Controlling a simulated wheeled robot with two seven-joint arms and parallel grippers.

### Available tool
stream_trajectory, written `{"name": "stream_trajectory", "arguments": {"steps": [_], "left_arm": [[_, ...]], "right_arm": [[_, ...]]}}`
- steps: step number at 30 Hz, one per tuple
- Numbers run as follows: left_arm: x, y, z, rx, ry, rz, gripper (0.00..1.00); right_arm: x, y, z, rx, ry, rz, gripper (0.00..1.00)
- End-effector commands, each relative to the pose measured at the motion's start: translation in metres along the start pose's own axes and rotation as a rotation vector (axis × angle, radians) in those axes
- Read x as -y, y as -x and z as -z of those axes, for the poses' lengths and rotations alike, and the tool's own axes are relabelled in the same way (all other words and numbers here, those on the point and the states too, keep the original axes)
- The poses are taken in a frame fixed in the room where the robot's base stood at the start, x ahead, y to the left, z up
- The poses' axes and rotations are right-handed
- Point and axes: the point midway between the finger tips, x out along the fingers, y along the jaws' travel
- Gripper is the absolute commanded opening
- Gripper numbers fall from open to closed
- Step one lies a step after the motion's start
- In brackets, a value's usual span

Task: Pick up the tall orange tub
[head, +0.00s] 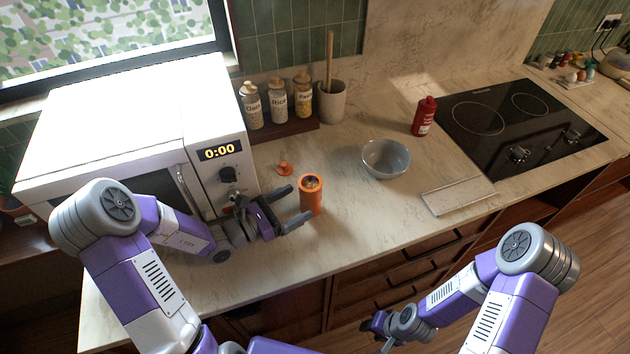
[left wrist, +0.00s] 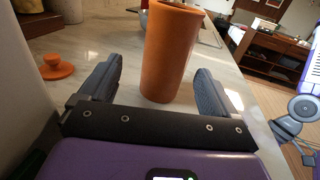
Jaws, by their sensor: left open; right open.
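The tall orange tub (head: 311,195) stands upright and open-topped on the counter, right of the microwave. My left gripper (head: 297,203) is open with its two fingers pointing at the tub. In the left wrist view the tub (left wrist: 170,55) stands upright just ahead of and between the open fingers (left wrist: 160,85); no finger visibly touches it. An orange lid (head: 284,169) with a knob lies on the counter behind the tub, and it shows at the left in the left wrist view (left wrist: 55,68). My right gripper (head: 385,328) is low in front of the counter, and its fingers are hard to make out.
A white microwave (head: 130,130) stands close on the left. A grey-blue bowl (head: 386,159), a red bottle (head: 424,117) and a pale board (head: 458,195) are to the right. Several jars (head: 278,101) and a utensil crock (head: 332,102) stand behind. The counter around the tub's right side is clear.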

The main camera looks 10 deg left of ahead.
Motion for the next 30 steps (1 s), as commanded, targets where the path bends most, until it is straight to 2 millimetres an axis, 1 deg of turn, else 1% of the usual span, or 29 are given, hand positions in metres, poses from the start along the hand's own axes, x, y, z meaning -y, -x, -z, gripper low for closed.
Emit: {"name": "stream_trajectory", "arguments": {"steps": [8, 12, 15, 18, 24, 25, 30], "left_arm": [[0.003, -0.032, -0.002, 0.002, -0.001, 0.005, 0.91], [0.006, -0.054, -0.006, 0.003, -0.001, 0.005, 0.91], [0.005, -0.066, -0.005, 0.002, 0.0, 0.004, 0.91], [0.005, -0.071, -0.005, 0.0, 0.001, 0.002, 0.91], [0.004, -0.072, -0.006, 0.0, 0.0, 0.001, 0.91], [0.004, -0.072, -0.006, 0.0, 0.0, 0.001, 0.9], [0.004, -0.072, -0.006, 0.0, 0.0, 0.001, 0.64]], "right_arm": [[-0.002, -0.005, 0.0, 0.001, 0.0, 0.0, 0.44], [-0.003, -0.008, 0.0, 0.001, 0.0, 0.0, 0.44], [-0.004, -0.009, 0.0, 0.0, 0.0, 0.0, 0.44], [-0.004, -0.01, 0.0, 0.0, 0.0, 0.0, 0.44], [-0.004, -0.009, 0.001, 0.0, 0.0, 0.0, 0.44], [-0.004, -0.009, 0.001, 0.0, 0.0, 0.0, 0.44], [-0.004, -0.009, 0.001, 0.0, 0.0, 0.0, 0.44]]}}
